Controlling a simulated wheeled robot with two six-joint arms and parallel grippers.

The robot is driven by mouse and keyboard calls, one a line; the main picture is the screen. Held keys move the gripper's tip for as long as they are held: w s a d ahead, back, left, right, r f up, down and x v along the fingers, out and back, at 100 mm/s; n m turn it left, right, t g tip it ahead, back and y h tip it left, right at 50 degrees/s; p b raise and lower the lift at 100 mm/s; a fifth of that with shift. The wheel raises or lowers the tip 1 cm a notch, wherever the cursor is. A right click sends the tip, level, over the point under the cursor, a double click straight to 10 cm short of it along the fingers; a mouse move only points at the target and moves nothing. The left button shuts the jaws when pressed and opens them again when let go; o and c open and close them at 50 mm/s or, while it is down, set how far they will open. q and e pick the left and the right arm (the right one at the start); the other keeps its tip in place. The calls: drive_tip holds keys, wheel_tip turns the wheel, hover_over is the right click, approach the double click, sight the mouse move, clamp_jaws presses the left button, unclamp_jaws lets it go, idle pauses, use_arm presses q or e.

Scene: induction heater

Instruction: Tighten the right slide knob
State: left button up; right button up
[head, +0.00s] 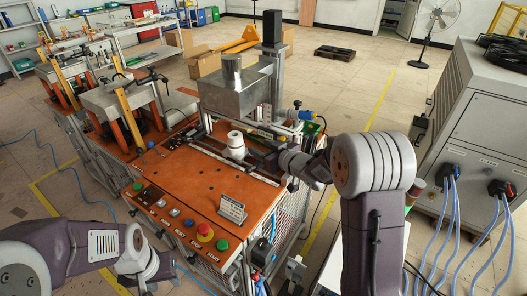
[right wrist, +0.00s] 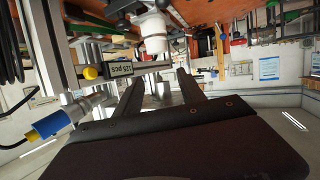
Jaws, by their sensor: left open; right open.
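My right gripper (head: 266,160) reaches over the right side of the orange worktop, beside the slide rail. In the right wrist view its two dark fingers (right wrist: 162,88) are spread apart with nothing held between them. A white cylinder (right wrist: 154,38) stands beyond the fingertips; it also shows in the head view (head: 236,145). A dark knob-like part (right wrist: 121,22) sits beside the cylinder; I cannot tell surely whether it is the right slide knob. My left gripper (head: 150,268) is at the lower left, in front of the worktop, largely hard to make out.
The orange worktop (head: 180,175) has a front control panel with buttons and a red emergency stop (head: 204,232). A small sign (head: 232,209) stands near its front right. A metal heater box (head: 236,92) overhangs the cylinder.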

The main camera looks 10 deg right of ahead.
drive_tip(key=shift+m+g, duration=0.3)
drive_tip(key=shift+g, duration=0.1)
drive_tip(key=d+f, duration=0.2)
drive_tip(key=w+d+f+p, duration=0.1)
drive_tip(key=d+f, duration=0.1)
drive_tip(key=f, duration=0.1)
drive_tip(key=d+f, duration=0.1)
drive_tip(key=f, duration=0.1)
drive_tip(key=shift+w+d+f, duration=0.15)
drive_tip(key=shift+d, duration=0.5)
drive_tip(key=shift+a, duration=0.2)
drive_tip(key=p+x, duration=0.1)
drive_tip(key=x, duration=0.6)
drive_tip(key=shift+w+f, duration=0.2)
drive_tip(key=shift+w, duration=0.15)
drive_tip(key=shift+w+a+f, duration=0.15)
drive_tip(key=shift+w+a, duration=0.15)
drive_tip(key=shift+w, duration=0.1)
clamp_jaws()
use_arm(q)
wheel_tip(320, 180, up, 3)
drive_tip(key=shift+d+f, duration=0.1)
use_arm(e)
drive_tip(key=shift+f, duration=0.1)
